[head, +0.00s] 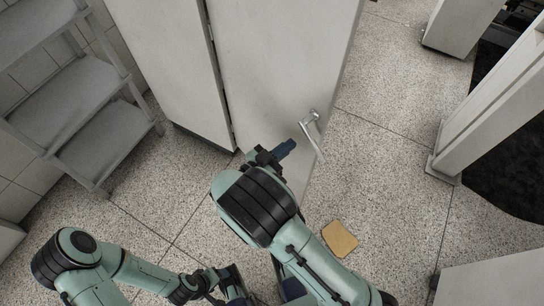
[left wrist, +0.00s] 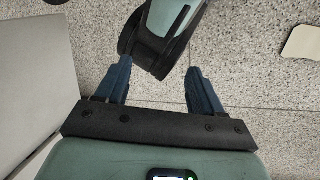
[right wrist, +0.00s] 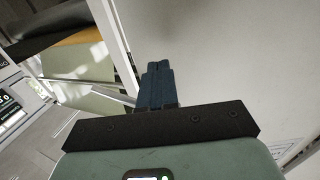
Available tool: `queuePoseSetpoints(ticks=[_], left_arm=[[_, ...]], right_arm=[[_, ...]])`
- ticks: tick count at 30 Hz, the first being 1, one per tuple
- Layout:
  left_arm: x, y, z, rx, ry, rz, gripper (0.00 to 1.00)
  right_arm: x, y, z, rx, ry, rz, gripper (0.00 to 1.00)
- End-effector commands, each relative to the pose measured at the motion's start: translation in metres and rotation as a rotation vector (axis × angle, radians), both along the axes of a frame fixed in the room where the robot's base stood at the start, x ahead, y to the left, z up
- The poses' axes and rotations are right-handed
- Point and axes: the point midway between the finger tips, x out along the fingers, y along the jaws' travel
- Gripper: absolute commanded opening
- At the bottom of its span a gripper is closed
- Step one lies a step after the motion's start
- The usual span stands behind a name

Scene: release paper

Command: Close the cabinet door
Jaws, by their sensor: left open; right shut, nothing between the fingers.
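The cabinet is tall and off-white. Its door (head: 275,65) stands open, swung out from the cabinet body (head: 165,60), with a dark gap along the line between them. A metal bar handle (head: 312,135) sits near the door's right edge. My right gripper (head: 289,148) is shut and empty, just left of the handle and in front of the door's lower part. In the right wrist view, its fingers (right wrist: 157,68) point along the pale door face (right wrist: 225,60); contact is unclear. My left gripper (left wrist: 158,72) is open and empty, low over the floor, with part of my own arm beyond its fingers.
A grey shelf rack (head: 85,110) stands on the left. A tan square piece (head: 339,239) lies on the speckled floor. White units (head: 500,95) and a dark mat (head: 510,165) are on the right. Floor between the door and these units is clear.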

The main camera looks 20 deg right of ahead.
Motion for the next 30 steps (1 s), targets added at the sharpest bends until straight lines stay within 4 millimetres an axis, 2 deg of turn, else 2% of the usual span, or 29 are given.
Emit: queuePoseSetpoints(ticks=[3,9,25,30], left_arm=[[0.005,0.002,-0.005,0.006,-0.012,0.006,0.68],[0.011,0.005,-0.010,0.015,-0.030,0.013,0.68],[0.013,0.006,-0.010,0.017,-0.035,0.015,0.68],[0.011,0.005,-0.008,0.013,-0.029,0.012,0.68]], right_arm=[[0.008,-0.022,-0.001,0.000,0.001,-0.001,0.00],[0.016,-0.043,-0.001,0.002,0.002,0.000,0.00],[0.019,-0.051,0.000,0.001,0.001,0.004,0.00],[0.022,-0.066,0.000,0.000,0.003,0.030,0.00]])
